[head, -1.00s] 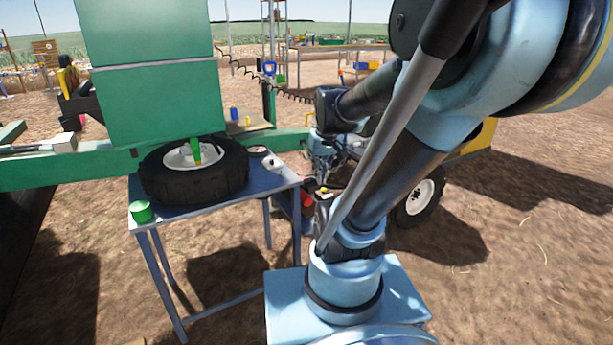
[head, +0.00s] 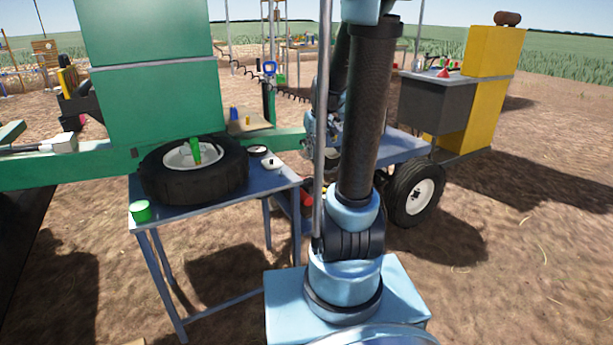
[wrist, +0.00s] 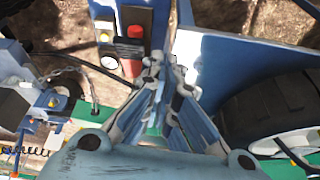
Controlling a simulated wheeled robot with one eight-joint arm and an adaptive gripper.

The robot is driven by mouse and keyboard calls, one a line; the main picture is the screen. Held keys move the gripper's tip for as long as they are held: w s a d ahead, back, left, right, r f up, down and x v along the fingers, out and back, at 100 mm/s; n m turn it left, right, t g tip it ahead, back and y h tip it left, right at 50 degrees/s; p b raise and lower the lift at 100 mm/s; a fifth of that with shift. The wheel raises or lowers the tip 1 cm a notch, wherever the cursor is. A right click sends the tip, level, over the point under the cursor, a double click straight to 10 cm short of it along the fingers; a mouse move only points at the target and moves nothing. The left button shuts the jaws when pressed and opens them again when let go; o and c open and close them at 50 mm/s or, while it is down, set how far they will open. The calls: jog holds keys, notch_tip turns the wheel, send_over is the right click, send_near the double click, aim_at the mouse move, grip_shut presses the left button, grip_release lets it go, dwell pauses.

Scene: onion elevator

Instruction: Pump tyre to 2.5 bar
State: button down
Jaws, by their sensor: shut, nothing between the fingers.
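A black tyre (head: 165,180) with a white hub lies flat on a blue table; a green piece stands on its hub. Another tyre (head: 402,193) with a white hub is upright on the blue cart; a black tyre (wrist: 265,110) also shows at the right of the wrist view. My gripper (wrist: 171,82) is shut and empty, above a panel with a red knob (wrist: 135,32), a red box (wrist: 132,66) and a round white-faced gauge (wrist: 110,62). The gauge reading is too small to tell. In the head view my gripper (head: 312,135) is partly hidden by my arm.
The blue table (head: 215,204) also holds a green cup (head: 141,212) and a round dial (head: 258,150). A green machine (head: 150,105) stands behind it. Bare ground lies open at right.

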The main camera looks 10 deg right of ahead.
jog(key=w+d+f, duration=0.1)
jog(key=w+f, duration=0.3)
jog(key=w, duration=0.4)
jog(key=w+d+f+n, duration=0.1)
jog(key=w+f, duration=0.3)
jog(key=w, duration=0.5)
jog(key=shift+d+f+t+y, duration=0.2)
jog(key=shift+d+t+y, duration=0.1)
jog(key=shift+d+t, duration=0.1)
jog(key=shift+f, duration=0.1)
send_over(307, 180)
jog(key=f, duration=0.8)
jog(key=shift+w+a+f, duration=0.2)
jog(key=shift+a, duration=0.1)
jog(key=f, duration=0.3)
jog(key=shift+s+d, duration=0.15)
jog(key=shift+s, duration=0.15)
jog(key=shift+s+f, duration=0.25)
jog(key=shift+f, duration=0.35)
